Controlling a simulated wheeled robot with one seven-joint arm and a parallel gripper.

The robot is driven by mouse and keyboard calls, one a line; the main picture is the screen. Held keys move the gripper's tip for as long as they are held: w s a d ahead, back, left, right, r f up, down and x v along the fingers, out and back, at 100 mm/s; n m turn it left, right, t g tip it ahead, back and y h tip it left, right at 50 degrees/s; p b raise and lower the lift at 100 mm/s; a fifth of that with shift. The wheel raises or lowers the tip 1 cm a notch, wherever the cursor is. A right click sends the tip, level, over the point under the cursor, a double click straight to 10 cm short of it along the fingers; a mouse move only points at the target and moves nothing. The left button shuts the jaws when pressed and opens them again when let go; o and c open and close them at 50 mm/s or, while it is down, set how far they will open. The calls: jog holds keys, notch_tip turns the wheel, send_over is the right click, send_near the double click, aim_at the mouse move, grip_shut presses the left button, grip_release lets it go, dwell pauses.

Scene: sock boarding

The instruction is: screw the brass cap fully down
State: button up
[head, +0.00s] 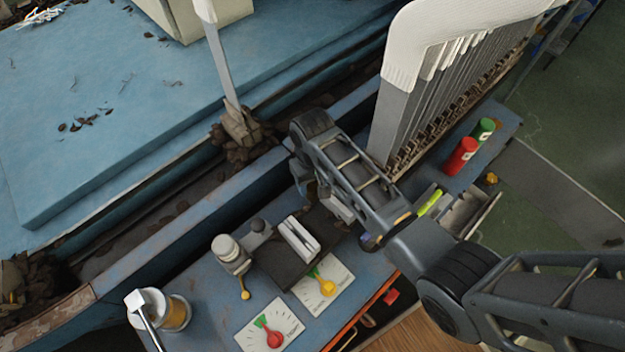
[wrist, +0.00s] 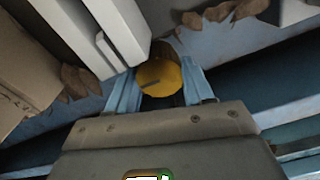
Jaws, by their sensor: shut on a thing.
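The brass cap (wrist: 160,75) shows in the wrist view as a round yellow-gold disc with a dark slot-like mark on its face. My gripper (wrist: 161,88) has its two light blue fingers on either side of the cap and is shut on it. The gripper's grey body hides the lower part of the cap and whatever is beneath it. In the head view my arm reaches to the blue machine's front rail, and its links hide the cap and the fingertips. I cannot tell how the cap sits on its thread.
A row of white-topped grey boards (head: 415,85) stands right of my arm. Red (head: 460,157) and green (head: 484,130) cylinders are beyond. An amber jar (head: 176,312) stands at lower left.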

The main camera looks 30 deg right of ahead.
aim_at(313, 183)
jog(key=o, duration=1)
jog(key=shift+o, duration=0.2)
jog(key=shift+r+p, duration=0.75)
jog(key=shift+r, duration=3.15)
